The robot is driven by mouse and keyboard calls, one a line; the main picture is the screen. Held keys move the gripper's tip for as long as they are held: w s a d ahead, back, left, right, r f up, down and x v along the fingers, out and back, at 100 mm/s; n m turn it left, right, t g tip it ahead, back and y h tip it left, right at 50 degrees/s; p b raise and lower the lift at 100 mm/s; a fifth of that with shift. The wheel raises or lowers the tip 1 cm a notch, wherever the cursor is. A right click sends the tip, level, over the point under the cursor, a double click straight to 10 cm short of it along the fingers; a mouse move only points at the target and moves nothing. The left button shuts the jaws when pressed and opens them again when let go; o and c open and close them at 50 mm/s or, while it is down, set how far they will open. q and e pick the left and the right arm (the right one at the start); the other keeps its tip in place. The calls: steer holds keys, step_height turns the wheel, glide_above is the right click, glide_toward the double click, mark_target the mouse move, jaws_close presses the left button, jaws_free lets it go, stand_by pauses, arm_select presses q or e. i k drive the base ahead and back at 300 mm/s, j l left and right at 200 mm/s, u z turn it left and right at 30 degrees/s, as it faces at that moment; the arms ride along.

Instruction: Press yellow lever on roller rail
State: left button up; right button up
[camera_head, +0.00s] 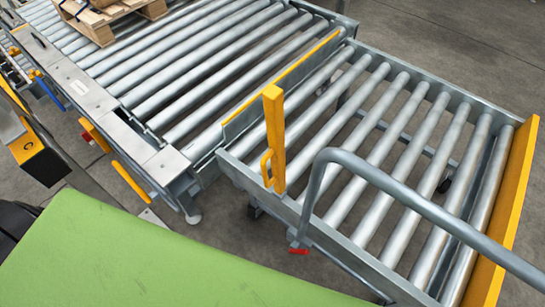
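A yellow lever (129,180) slants out from the near side of the long roller rail (168,163), close to its right end. A second, shorter yellow lever (95,136) sits on the same side, further left. On the roller cart at the right, an upright yellow post (274,138) stands with a small yellow handle (266,168) on its side. I cannot tell from this view which of these yellow parts moves when pressed. Neither of my grippers shows in the head view, and nothing is seen touching the levers.
The roller cart (360,262) stands against the rail's right end, with a grey bent tube handle (420,205) and a yellow end plate (510,220). A wooden pallet (100,22) lies on the far rollers. A yellow-black box (42,160) stands at left. Grey floor shows between.

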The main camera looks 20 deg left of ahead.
mark_target(116, 165)
steer(key=u, duration=2)
steer(key=i+j, duration=0.1)
steer(key=j, duration=0.35)
steer(key=u, duration=0.05)
